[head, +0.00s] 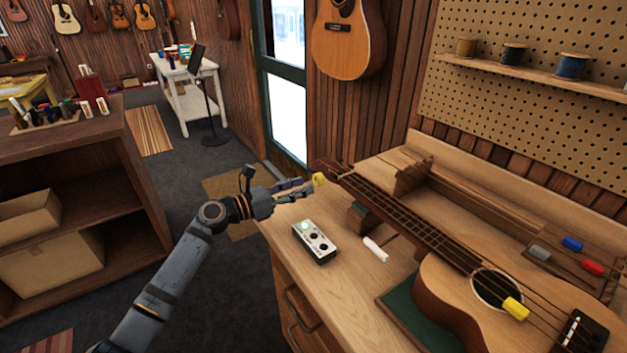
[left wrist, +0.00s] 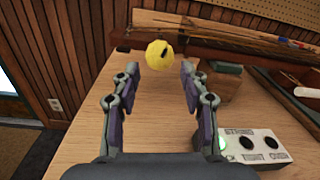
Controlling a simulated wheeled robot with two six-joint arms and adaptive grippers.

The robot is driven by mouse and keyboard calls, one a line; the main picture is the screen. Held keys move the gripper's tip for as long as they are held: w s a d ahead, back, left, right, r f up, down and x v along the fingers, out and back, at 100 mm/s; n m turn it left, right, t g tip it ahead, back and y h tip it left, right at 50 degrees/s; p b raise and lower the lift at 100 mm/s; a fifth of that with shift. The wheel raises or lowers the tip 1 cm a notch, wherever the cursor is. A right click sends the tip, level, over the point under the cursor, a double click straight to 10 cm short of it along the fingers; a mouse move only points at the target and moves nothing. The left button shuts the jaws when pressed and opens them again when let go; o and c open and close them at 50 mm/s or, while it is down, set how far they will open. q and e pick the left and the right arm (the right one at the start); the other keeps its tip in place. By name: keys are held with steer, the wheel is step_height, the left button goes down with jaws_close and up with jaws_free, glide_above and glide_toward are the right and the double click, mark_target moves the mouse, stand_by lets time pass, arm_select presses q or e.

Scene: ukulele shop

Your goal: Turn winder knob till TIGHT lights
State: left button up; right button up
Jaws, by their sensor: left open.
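The yellow winder knob (head: 319,179) sits at the headstock end of the ukulele (head: 455,290), which lies on the wooden bench. In the left wrist view the knob (left wrist: 159,53) shows just beyond the fingertips, centred between them, with a gap on both sides. My left gripper (head: 304,188) is open and empty, pointing at the knob; its spread fingers (left wrist: 160,76) show in the left wrist view. A small indicator box (head: 316,242) stands on the bench near the gripper. Its end lamp glows green; the lamps beside the TIGHT and OVER labels (left wrist: 262,152) look dark.
A white stick (head: 375,249) lies on the bench beside the box. A wooden support (head: 365,215) stands under the ukulele neck. A yellow piece (head: 515,308) sits at the strings. Colored pieces (head: 572,244) lie at the back right. The bench front around the box is clear.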

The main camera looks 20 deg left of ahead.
mark_target(315, 182)
arm_select(q)
steer(key=x, duration=0.4)
steer(key=shift+w+d, duration=0.1)
steer(key=shift+w, duration=0.05)
steer(key=c, duration=0.9)
arm_select(e)
steer(key=shift+w+a+r, duration=0.2)
steer(key=shift+w+r, duration=0.15)
